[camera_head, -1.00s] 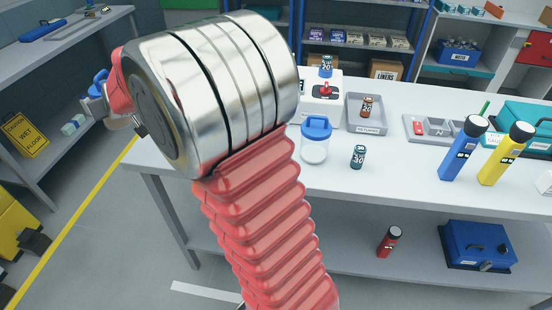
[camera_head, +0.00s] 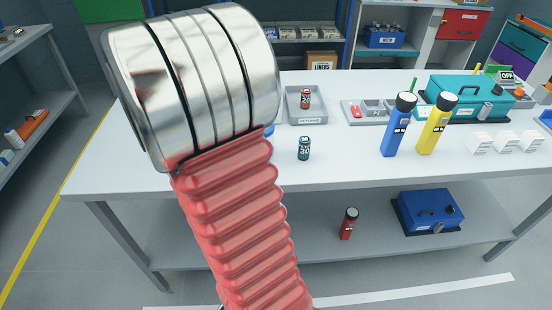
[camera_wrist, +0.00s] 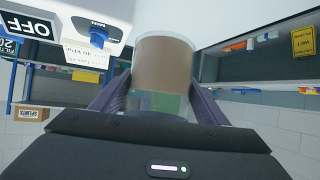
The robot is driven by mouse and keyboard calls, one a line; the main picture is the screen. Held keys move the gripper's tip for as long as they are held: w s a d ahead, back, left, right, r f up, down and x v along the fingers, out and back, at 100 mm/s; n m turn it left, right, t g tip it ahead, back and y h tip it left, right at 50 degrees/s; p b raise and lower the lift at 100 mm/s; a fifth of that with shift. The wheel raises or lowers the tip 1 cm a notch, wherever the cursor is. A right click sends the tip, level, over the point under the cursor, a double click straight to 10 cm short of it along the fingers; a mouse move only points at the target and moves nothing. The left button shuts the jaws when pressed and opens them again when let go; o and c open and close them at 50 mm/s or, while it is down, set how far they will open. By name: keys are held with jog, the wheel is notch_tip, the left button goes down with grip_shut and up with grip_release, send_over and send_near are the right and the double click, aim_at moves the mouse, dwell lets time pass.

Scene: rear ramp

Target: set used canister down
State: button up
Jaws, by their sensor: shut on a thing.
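My gripper (camera_wrist: 160,92) shows in the wrist view with its dark fingers shut on a canister (camera_wrist: 163,62). The canister is a clear cylinder with a brown upper part and a greenish lower part, filling the space between the fingers. In the head view my arm hides the gripper and the held canister. A grey tray (camera_head: 290,106) on the white bench (camera_head: 235,172) holds a small brown canister (camera_head: 305,98). A dark teal canister (camera_head: 304,148) stands upright on the bench in front of the tray.
A blue flashlight (camera_head: 394,135) and a yellow flashlight (camera_head: 436,133) stand right of the tray. Behind them are a grey sectioned tray (camera_head: 352,113) and a teal case (camera_head: 465,92). A red flashlight (camera_head: 348,224) and a blue box (camera_head: 428,214) are on the lower shelf. The bench front is mostly clear.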

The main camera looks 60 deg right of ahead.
jog(key=s+d+f+m+g+h, duration=0.1)
jog(key=s+d+m+g+h, duration=0.15)
jog(key=s+d, duration=0.8)
jog(key=s+d+f+m+g+h, duration=0.15)
jog(key=s+d+m+g, duration=0.4)
jog(key=s, duration=0.75)
jog(key=s+d+f+m+g, duration=0.1)
jog(key=s+d+m+g, duration=0.1)
jog(key=s, duration=1)
jog(key=s+d+f+m+g, duration=0.1)
jog(key=s+d+m+g, duration=0.1)
jog(key=s, duration=1)
jog(key=shift+s+d+f+m+g, duration=0.15)
jog(key=shift+d+f+m+g, duration=0.15)
jog(key=shift+d+m, duration=0.25)
notch_tip(320, 180, down, 6)
jog(key=shift+f, duration=0.15)
jog(key=shift+f, duration=1.85)
